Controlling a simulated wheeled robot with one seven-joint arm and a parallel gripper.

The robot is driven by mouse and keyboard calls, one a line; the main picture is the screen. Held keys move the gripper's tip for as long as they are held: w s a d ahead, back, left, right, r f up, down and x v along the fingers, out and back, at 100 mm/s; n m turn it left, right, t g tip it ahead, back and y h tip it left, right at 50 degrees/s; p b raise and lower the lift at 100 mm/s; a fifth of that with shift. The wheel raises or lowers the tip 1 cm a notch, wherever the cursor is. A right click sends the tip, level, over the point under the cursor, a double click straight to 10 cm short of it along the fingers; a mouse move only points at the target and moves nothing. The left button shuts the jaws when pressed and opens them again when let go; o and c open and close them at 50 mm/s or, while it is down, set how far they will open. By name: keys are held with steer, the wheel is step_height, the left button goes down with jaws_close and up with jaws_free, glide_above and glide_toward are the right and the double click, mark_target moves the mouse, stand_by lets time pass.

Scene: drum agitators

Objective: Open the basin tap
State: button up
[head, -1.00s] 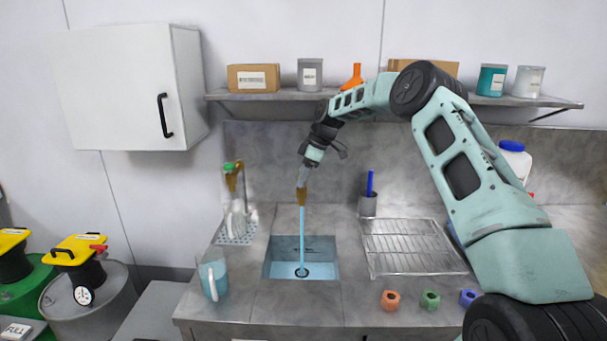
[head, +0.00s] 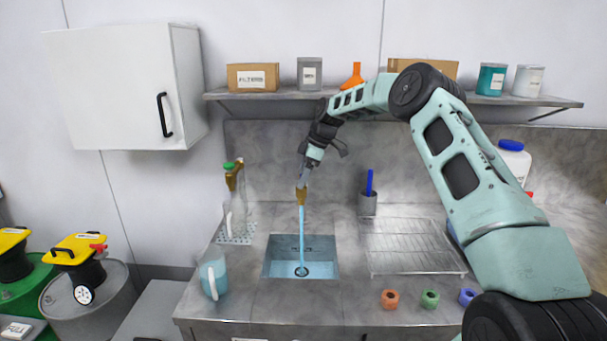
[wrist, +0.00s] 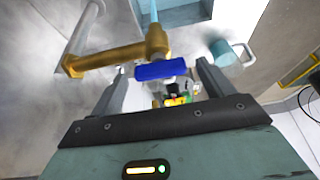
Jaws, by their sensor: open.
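The brass basin tap (head: 301,194) stands at the sink in the head view, and a blue stream of water (head: 301,232) runs from it into the basin (head: 272,262). In the wrist view the brass tap (wrist: 115,57) crosses the upper left, with its blue lever (wrist: 162,71) at its right end. My gripper (head: 302,181) is right above the tap in the head view. In the wrist view my gripper (wrist: 165,80) is open, with the blue lever between its fingertips. I cannot tell whether a finger touches the lever.
A second tap with a green top (head: 232,168) stands to the left over a perforated plate. A teal mug (head: 214,279) is left of the basin. A wire rack (head: 412,247) and a cup with a blue pen (head: 368,204) are to the right. A shelf (head: 390,98) runs above.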

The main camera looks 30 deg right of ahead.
steer(key=b+v, duration=0.3)
steer(key=v, duration=1.4)
steer(key=shift+r, duration=0.25)
steer(key=shift+o, duration=0.3)
steer(key=o, duration=0.4)
